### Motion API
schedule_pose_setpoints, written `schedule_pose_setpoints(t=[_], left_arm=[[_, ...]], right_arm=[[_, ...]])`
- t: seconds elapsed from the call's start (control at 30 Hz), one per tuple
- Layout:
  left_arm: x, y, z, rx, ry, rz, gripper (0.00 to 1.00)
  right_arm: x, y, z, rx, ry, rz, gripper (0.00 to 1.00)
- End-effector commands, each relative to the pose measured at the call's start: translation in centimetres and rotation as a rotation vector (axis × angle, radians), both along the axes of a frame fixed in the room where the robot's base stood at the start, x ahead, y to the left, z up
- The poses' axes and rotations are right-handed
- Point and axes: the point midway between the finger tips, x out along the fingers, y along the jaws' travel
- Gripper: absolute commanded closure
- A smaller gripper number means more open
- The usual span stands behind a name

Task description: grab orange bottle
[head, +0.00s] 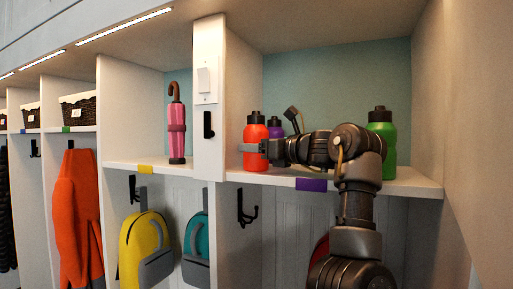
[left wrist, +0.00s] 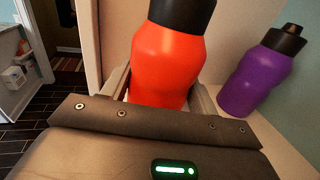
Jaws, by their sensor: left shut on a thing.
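The orange bottle (head: 255,134) with a black cap stands upright at the left end of the upper shelf, beside the white divider. My left gripper (head: 252,148) reaches along the shelf from the right and is shut on the bottle's body. In the left wrist view the orange bottle (left wrist: 168,62) fills the middle, with a finger on each side of it. Its lower part is hidden behind the gripper body. My right gripper is not in view.
A purple bottle (head: 275,128) stands just right of the orange one; it also shows in the left wrist view (left wrist: 262,75). A green bottle (head: 388,135) stands behind my arm. The shelf (head: 400,184) has a wall at right. A pink umbrella (head: 176,125) is left of the divider.

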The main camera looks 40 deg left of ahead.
Motion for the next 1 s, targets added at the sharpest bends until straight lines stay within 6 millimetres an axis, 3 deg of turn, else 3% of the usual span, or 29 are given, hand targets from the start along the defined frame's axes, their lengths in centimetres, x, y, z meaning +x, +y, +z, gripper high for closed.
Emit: schedule_pose_setpoints(t=[0.17,0.47,0.6,1.0], left_arm=[[0.0,0.0,0.5,-0.001,0.000,-0.002,0.66],[-0.2,-0.2,3.4,0.000,-0.003,-0.004,0.66],[-2.9,-1.6,2.7,0.000,-0.007,-0.003,0.66],[-11.9,-5.9,2.9,0.001,-0.005,-0.001,0.66]], right_arm=[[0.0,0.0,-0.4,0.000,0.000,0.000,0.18],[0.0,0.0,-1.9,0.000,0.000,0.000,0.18],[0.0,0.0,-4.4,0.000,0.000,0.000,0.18],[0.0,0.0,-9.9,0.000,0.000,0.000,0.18]])
